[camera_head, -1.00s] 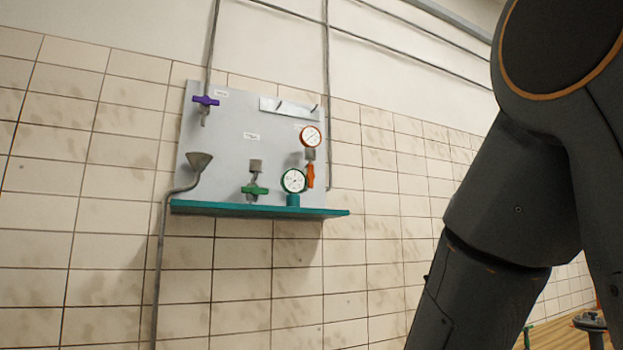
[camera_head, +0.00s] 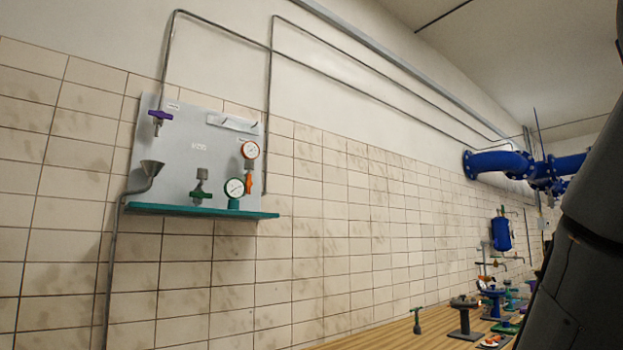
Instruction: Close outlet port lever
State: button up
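A grey wall panel (camera_head: 178,185) at the left carries several levers. A purple lever (camera_head: 160,115) sits across the pipe at the upper left, lying roughly level. A green lever (camera_head: 201,196) sits low in the middle, also roughly level. An orange lever (camera_head: 249,183) stands upright under the orange-rimmed gauge (camera_head: 250,150). The labels are too small to read, so I cannot tell which is the outlet port lever. My arm shows only as a dark link at the right edge; my gripper is out of view.
A teal shelf (camera_head: 150,209) juts out under the panel, with a white-faced gauge (camera_head: 234,188) above it. A wooden table (camera_head: 385,333) with valve parts is at the lower right. Blue pipes (camera_head: 497,162) hang behind it.

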aim_at(248, 184)
jog(key=u, duration=1.1)
jog(key=i, duration=1.25)
jog(key=z, duration=0.35)
